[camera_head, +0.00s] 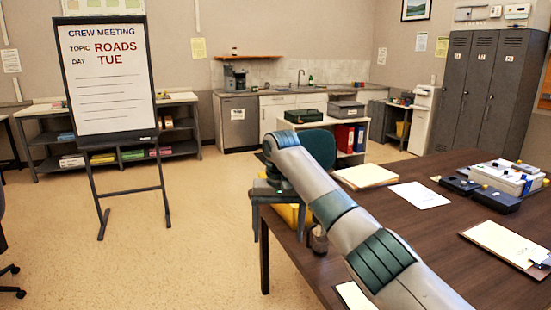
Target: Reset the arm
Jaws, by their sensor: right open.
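My right arm comes in from the lower right and reaches up and left over the dark brown table (385,235). It bends down at its far end. My right gripper (277,186) is at that far end, small and dark, near the table's far left corner. I see nothing held in it; its fingers are hard to make out, but it is open. My left arm and left gripper are out of view.
On the table are a folder (365,176), a white sheet (419,195), a clipboard (508,243) and a white device (507,178) with dark boxes. A teal chair (319,147) stands behind. A whiteboard easel (105,80) stands left, with open floor (190,225) in front.

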